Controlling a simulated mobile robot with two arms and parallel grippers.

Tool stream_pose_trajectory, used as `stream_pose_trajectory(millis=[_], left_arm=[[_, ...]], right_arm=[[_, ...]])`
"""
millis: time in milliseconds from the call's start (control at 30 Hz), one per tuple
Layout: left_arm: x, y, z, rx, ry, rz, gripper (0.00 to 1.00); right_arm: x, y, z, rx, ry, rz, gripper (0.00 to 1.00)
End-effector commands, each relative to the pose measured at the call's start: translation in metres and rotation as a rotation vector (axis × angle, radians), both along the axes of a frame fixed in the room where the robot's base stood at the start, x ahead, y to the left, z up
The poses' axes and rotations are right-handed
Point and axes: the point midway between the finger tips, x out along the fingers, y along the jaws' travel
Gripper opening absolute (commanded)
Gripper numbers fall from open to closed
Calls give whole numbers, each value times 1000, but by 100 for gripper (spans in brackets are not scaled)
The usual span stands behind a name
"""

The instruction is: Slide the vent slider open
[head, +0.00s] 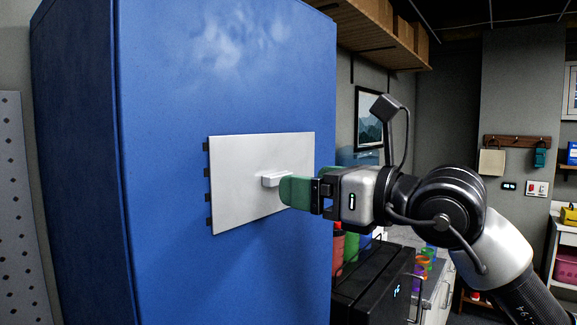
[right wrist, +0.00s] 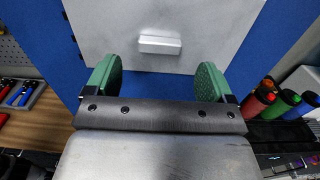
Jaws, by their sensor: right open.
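The vent slider is a pale grey rectangular plate (head: 240,165) on the side of a tall blue cabinet (head: 165,90). A small block-shaped handle (head: 271,179) sticks out from the plate. Dark slots show along the plate's left edge. In the right wrist view the handle (right wrist: 160,45) lies ahead of and between the fingers. My right gripper (head: 295,191), with green fingertips, is just right of the handle in the head view. It is open and empty (right wrist: 155,80), with the handle beyond its fingertips. My left gripper is not in view.
A black appliance (head: 375,285) stands below my right arm, beside the cabinet. Several coloured bottles (right wrist: 285,103) stand at the right in the wrist view. A pegboard (head: 18,200) is at the far left. A wooden shelf (head: 385,30) is above.

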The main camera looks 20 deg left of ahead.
Motion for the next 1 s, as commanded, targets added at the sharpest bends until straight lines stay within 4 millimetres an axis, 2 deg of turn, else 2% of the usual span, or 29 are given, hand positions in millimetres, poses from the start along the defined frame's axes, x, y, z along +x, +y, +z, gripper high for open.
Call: stream_pose_trajectory(millis=[33,100,300,667,1000], left_arm=[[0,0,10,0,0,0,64],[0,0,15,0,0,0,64],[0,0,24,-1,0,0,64],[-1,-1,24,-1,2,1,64],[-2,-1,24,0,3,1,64]], right_arm=[[3,10,5,1,3,3,84],[7,21,4,0,3,2,84],[15,40,2,1,3,0,84],[16,43,0,3,1,0,82],[16,43,0,3,1,0,30]])
